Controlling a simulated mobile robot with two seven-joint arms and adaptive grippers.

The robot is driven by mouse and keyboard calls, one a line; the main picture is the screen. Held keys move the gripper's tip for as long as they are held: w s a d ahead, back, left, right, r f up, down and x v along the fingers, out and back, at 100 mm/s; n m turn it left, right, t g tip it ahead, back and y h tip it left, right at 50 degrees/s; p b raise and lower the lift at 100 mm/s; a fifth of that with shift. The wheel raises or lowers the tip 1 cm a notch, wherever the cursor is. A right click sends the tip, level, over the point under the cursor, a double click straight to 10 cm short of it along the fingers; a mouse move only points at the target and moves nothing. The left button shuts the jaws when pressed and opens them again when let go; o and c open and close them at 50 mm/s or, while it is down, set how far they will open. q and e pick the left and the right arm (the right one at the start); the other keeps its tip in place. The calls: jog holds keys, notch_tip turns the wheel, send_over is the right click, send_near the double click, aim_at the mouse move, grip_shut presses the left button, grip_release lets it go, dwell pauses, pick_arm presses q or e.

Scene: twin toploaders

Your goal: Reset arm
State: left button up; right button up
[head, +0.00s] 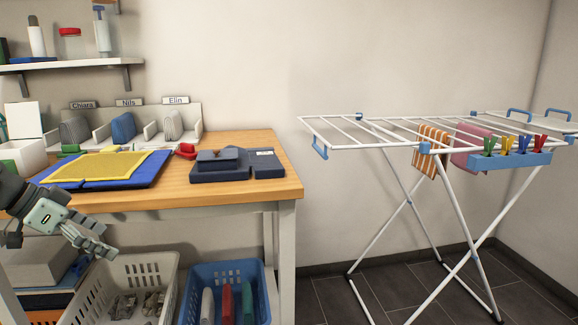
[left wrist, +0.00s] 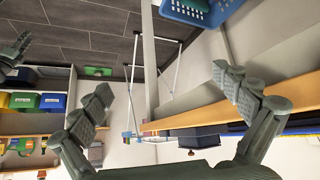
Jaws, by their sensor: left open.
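My left gripper (head: 100,243) is in the head view at the lower left, in front of the wooden table's front edge and above a white basket. In the left wrist view, its two fingers (left wrist: 162,82) stand wide apart with nothing between them. A dark grey jointed part (left wrist: 14,55) at the left edge of the left wrist view looks like part of my right gripper. It is cut off, so its jaws cannot be judged. My right gripper does not show in the head view.
The wooden table (head: 230,192) holds a blue mat (head: 150,178), yellow cloth (head: 100,168) and folded dark garment (head: 237,165). Below are a white basket (head: 125,268) and a blue basket (head: 228,268). A white drying rack (head: 395,148) stands right; floor between is clear.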

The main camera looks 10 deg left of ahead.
pick_arm(q)
jog(key=s+a+f+n+t+y, duration=0.2)
jog(key=f+y, duration=0.1)
jog(key=f, duration=0.5)
jog(key=s+a+f+n+t+y, duration=0.2)
jog(key=f+t, duration=0.1)
jog(key=f, duration=0.5)
jog(key=s+a+f+n+t+y, duration=0.2)
jog(key=a+f+n+y, duration=0.1)
jog(key=f, duration=0.4)
jog(key=s+d+f+g+y, duration=0.1)
jog(key=s+d+f+g, duration=0.2)
jog(key=s+d+f, duration=0.45)
jog(key=s+d+f+g, duration=0.3)
jog(key=s+d+f, duration=0.2)
jog(key=f, duration=0.5)
jog(key=s+d+f+g+h, duration=0.1)
jog(key=s+d+f, duration=0.1)
jog(key=d, duration=0.3)
jog(key=s+d+f+g+h, duration=0.1)
jog(key=s+d+f+g, duration=0.1)
jog(key=s+d, duration=0.2)
jog(key=shift+d+g, duration=0.3)
jog(key=shift+d, duration=0.9)
